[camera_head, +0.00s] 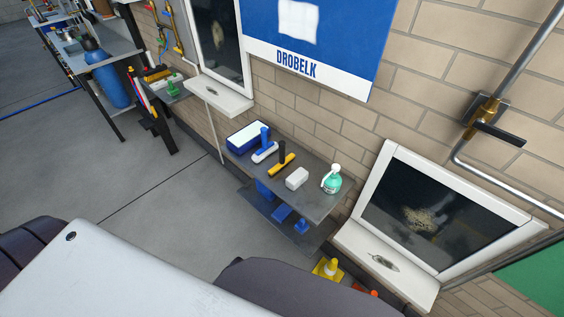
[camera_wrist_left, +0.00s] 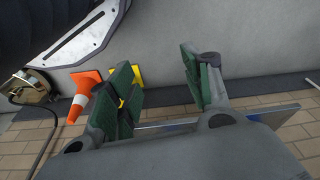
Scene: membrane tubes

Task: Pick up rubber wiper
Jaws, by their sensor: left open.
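Two wiper-like hand tools lie on the grey shelf table (camera_head: 318,205) by the brick wall in the head view. One is a blue and white tool (camera_head: 264,151) with an upright blue handle. The other is a yellow tool (camera_head: 281,166) with a black handle. I cannot tell for sure which is the rubber wiper. My left gripper (camera_wrist_left: 160,72) shows in the left wrist view, its green-padded fingers apart with nothing between them. Neither gripper shows in the head view. My right gripper is out of view.
A blue-white box (camera_head: 248,136), a white block (camera_head: 297,178) and a green spray bottle (camera_head: 332,180) share the tabletop. Framed windows stand on both sides. The left floor is open.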

